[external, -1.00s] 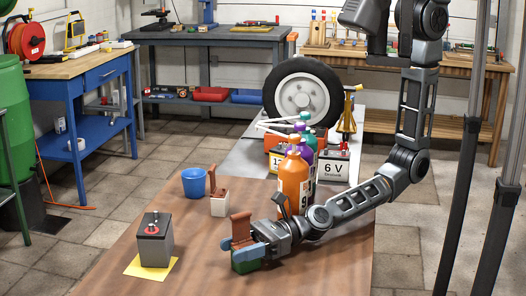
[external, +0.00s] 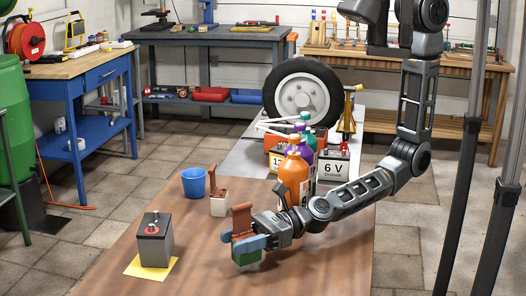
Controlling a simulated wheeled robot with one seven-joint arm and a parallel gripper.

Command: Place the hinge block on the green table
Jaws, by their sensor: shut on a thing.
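My gripper (external: 240,240), with blue-grey fingers, is shut on a block with a dark green lower body (external: 246,253) and a reddish-brown upright part (external: 242,218). I take this as the hinge block. It is close above the front part of the brown wood-topped table; the external view does not show clearly whether its underside touches. A similar block with a white body and brown upright (external: 219,205) stands behind it, apart from my gripper. I cannot make out a separate green table.
A grey battery (external: 155,243) stands on a yellow sheet (external: 133,267) to the left. A blue bucket (external: 194,184) is behind. Orange and purple bottles (external: 296,176), a 6 V battery (external: 333,170) and a tyre (external: 304,95) stand beyond. The tabletop (external: 195,262) in front is bare.

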